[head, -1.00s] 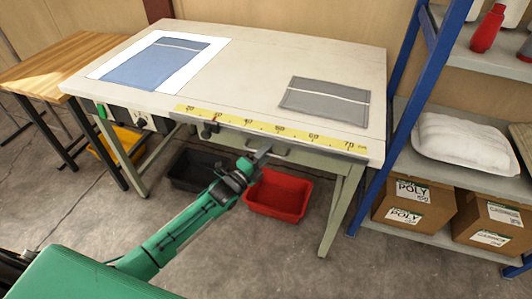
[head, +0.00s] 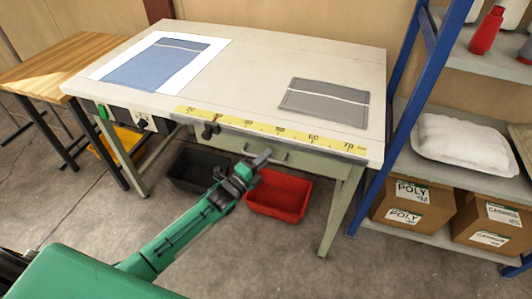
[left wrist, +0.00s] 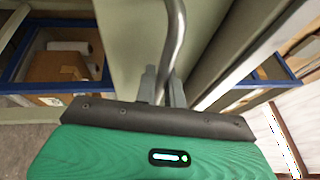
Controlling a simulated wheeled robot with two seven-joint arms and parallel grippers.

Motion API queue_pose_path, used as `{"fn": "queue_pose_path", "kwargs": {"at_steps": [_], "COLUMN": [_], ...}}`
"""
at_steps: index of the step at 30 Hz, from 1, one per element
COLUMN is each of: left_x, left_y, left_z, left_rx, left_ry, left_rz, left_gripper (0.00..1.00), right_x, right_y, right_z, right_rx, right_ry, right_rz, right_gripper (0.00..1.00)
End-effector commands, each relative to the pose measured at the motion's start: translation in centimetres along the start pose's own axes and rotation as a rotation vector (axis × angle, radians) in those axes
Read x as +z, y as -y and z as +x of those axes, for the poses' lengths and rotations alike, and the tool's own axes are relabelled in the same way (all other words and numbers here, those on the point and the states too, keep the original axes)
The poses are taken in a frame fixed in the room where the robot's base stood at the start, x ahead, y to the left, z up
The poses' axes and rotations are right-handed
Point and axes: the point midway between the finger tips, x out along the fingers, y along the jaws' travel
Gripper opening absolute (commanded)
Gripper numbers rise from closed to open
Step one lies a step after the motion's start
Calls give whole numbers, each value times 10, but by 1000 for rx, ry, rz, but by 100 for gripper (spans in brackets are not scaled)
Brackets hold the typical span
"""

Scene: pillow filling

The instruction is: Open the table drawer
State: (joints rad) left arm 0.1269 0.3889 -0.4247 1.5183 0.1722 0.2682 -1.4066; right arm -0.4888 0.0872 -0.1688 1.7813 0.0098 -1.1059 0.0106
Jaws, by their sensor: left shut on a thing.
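The worktable's pale green drawer front (head: 318,163) lies below the yellow ruler strip along the table's front edge. A grey bar handle (head: 280,155) is fixed to the drawer front. My left gripper (head: 260,160) reaches the handle from the front. In the left wrist view the curved metal handle (left wrist: 176,35) runs down between the two grey fingers of my left gripper (left wrist: 163,80), which is shut on it. The drawer's inside is hidden below the tabletop, and I cannot tell clearly how far out it stands. My right gripper is not in view.
A red bin (head: 278,196) and a dark bin (head: 196,170) stand on the floor under the table. A blue shelf rack (head: 405,95) with boxes (head: 410,203) stands to the right. Blue fabric (head: 155,65) and a grey pad (head: 324,97) lie on the tabletop.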

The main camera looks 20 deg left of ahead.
Motion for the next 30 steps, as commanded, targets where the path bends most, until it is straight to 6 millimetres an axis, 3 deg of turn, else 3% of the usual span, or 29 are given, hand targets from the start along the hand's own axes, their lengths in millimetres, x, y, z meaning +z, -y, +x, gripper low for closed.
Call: {"fn": "queue_pose_path", "kwargs": {"at_steps": [5,15,27,30], "left_x": [-11,-36,-70,-79], "left_y": [7,19,36,40], "left_z": [-26,-86,-169,-190], "left_rx": [6,7,7,7], "left_ry": [0,1,2,1], "left_rz": [-1,-3,-3,-2], "left_gripper": [0,0,0,0], "right_x": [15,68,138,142], "right_y": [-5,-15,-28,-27], "right_z": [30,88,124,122], "right_rx": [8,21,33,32], "right_ry": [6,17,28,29], "right_rz": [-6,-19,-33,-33], "right_gripper": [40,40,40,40]}}
